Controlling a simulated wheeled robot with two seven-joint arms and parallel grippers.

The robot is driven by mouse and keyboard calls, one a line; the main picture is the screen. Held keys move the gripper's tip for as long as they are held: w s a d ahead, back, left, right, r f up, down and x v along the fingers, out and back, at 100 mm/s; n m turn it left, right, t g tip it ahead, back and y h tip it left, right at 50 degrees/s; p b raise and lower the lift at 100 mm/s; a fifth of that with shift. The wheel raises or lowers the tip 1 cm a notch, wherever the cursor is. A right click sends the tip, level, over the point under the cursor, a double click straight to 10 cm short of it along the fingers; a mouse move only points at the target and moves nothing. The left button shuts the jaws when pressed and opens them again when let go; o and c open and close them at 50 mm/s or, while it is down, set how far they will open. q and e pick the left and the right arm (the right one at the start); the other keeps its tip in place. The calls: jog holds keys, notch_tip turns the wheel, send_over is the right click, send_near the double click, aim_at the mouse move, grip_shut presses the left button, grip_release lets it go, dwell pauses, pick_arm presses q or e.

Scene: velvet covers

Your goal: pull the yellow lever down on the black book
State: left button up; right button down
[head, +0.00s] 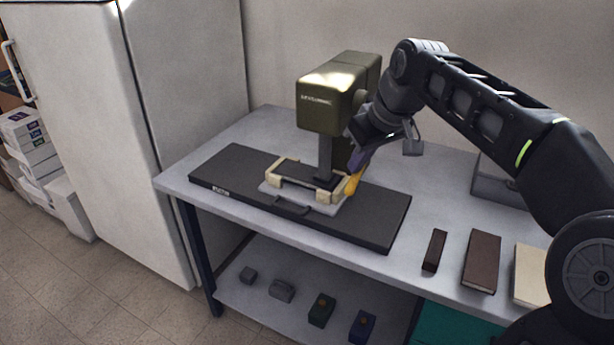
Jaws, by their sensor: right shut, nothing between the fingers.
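An olive-green press (335,95) stands on a black base board (242,172) on the grey table. A black book (305,174) lies flat in a pale frame (328,196) under the press column, which comes down onto it. The yellow lever (353,184) shows at the right side of the press, pointing down beside the frame. My right gripper (357,162) is shut and empty, just above the lever's visible yellow end. I cannot tell if it touches the lever, and it hides the lever's upper part. My left gripper is out of view.
On the table's right lie a narrow dark brown block (434,250), a brown book (481,262) and a cream book (531,274). A grey box (498,184) stands behind them. Several small blocks rest on the lower shelf (258,312). A tall white cabinet (100,110) stands left.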

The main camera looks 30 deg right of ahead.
notch_tip(320, 180, up, 18)
jog(key=p, duration=1.5)
jog(key=shift+s+a, duration=0.15)
jog(key=shift+a, duration=0.05)
notch_tip(320, 180, up, 4)
jog(key=p, duration=0.3)
jog(key=shift+p, duration=0.35)
